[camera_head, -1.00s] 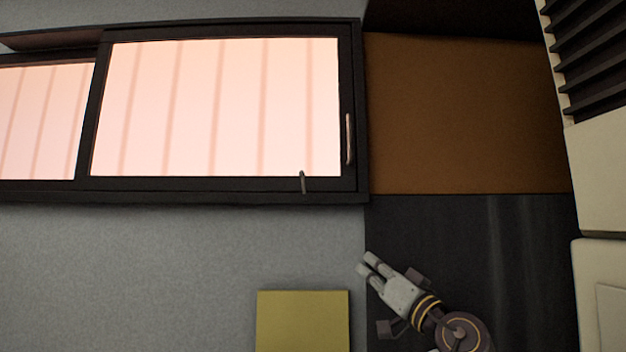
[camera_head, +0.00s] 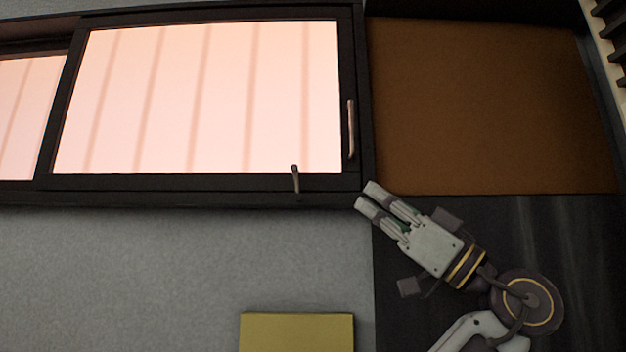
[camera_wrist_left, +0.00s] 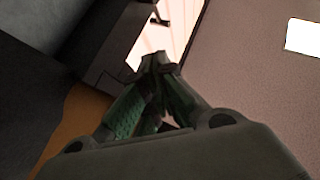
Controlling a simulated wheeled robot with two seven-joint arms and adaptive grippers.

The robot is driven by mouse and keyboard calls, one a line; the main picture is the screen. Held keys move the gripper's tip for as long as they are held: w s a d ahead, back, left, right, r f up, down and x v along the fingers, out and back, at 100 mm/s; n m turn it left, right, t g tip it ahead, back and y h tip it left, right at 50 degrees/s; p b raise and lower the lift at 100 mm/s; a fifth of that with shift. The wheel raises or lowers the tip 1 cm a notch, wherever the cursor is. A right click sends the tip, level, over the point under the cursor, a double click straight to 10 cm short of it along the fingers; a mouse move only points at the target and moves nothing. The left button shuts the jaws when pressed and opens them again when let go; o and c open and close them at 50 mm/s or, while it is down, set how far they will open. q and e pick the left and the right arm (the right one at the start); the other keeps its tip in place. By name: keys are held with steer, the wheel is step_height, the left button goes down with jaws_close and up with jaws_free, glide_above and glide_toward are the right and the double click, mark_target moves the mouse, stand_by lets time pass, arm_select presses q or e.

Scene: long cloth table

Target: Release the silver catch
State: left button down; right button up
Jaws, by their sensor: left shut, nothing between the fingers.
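The silver catch (camera_head: 296,179) is a small thin lever on the lower rail of the black window frame (camera_head: 200,183), near its right end. It stands nearly upright, its tip overlapping the pane. A longer pale handle (camera_head: 351,130) is on the frame's right upright. My left gripper (camera_head: 368,195) has its fingers together and empty, pointing up-left just below the frame's lower right corner. It is right of the catch and apart from it. In the left wrist view the shut fingertips (camera_wrist_left: 160,64) point toward the bright pane; a small dark piece there is too unclear to name.
A brown panel (camera_head: 490,110) is right of the window, with a dark surface (camera_head: 430,225) below it. A yellow square (camera_head: 297,332) is at the bottom on the grey wall (camera_head: 180,260).

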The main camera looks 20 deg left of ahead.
mark_target(297, 183)
arm_select(q)
steer(key=shift+s+r+n+g+y, duration=0.3)
steer(key=shift+s+r+n+g, duration=0.15)
steer(key=shift+n+g, duration=0.15)
arm_select(e)
steer(key=shift+w, duration=0.5)
arm_select(q)
steer(key=shift+w+r, duration=0.1)
